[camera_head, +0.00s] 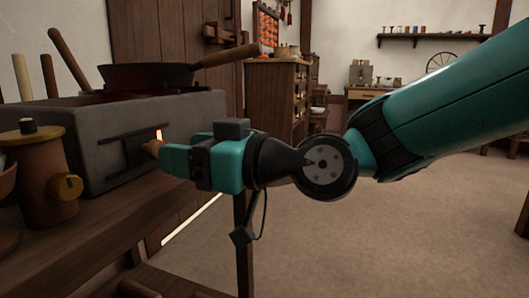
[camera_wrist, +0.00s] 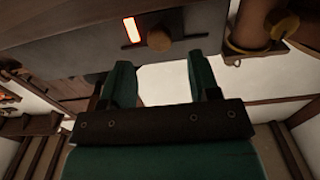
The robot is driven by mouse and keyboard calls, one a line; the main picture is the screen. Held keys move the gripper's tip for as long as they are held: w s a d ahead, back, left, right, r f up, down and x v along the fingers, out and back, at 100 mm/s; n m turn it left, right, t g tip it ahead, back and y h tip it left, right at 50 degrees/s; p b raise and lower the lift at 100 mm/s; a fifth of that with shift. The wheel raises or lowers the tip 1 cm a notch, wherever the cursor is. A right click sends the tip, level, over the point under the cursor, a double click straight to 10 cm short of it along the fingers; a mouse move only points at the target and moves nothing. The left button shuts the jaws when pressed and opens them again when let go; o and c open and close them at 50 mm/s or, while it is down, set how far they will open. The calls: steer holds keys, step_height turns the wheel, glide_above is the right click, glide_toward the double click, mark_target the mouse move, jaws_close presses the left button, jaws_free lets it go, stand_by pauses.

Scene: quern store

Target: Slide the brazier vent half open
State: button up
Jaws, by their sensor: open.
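The brazier (camera_head: 90,125) is a grey box on the bench at the left. Its front carries a dark vent with rails (camera_head: 122,134) and a round wooden knob (camera_head: 152,147). In the wrist view the knob (camera_wrist: 159,40) lies beyond the fingertips, centred between them. A narrow glowing slot (camera_wrist: 132,30) shows just left of the knob there; the glow (camera_head: 159,134) also shows in the head view. My gripper (camera_head: 163,157) is open at the brazier's front, and it also shows in the wrist view (camera_wrist: 160,66). Whether a finger touches the knob I cannot tell.
A brown wooden canister (camera_head: 36,170) with a brass-coloured knob stands left of the brazier. A long-handled pan (camera_head: 150,75) sits on top of the brazier. A wooden cabinet (camera_head: 278,100) stands behind. The floor (camera_head: 370,240) at the right is clear.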

steer(key=v, duration=1.1)
steer(key=shift+d, duration=0.25)
steer(key=s+d+r+m+g+h+p, duration=0.35)
steer(key=s+d+h+p, duration=0.3)
steer(key=p, duration=0.35)
steer(key=s+d+r+m+g+h+p, duration=0.25)
steer(key=s+d+g+h+p, duration=0.3)
steer(key=p, duration=0.45)
step_height(320, 180, up, 35)
steer(key=t+p, duration=0.2)
steer(key=p, duration=3.3)
steer(key=shift+w+d+p, duration=0.35)
steer(key=shift+d, duration=0.1)
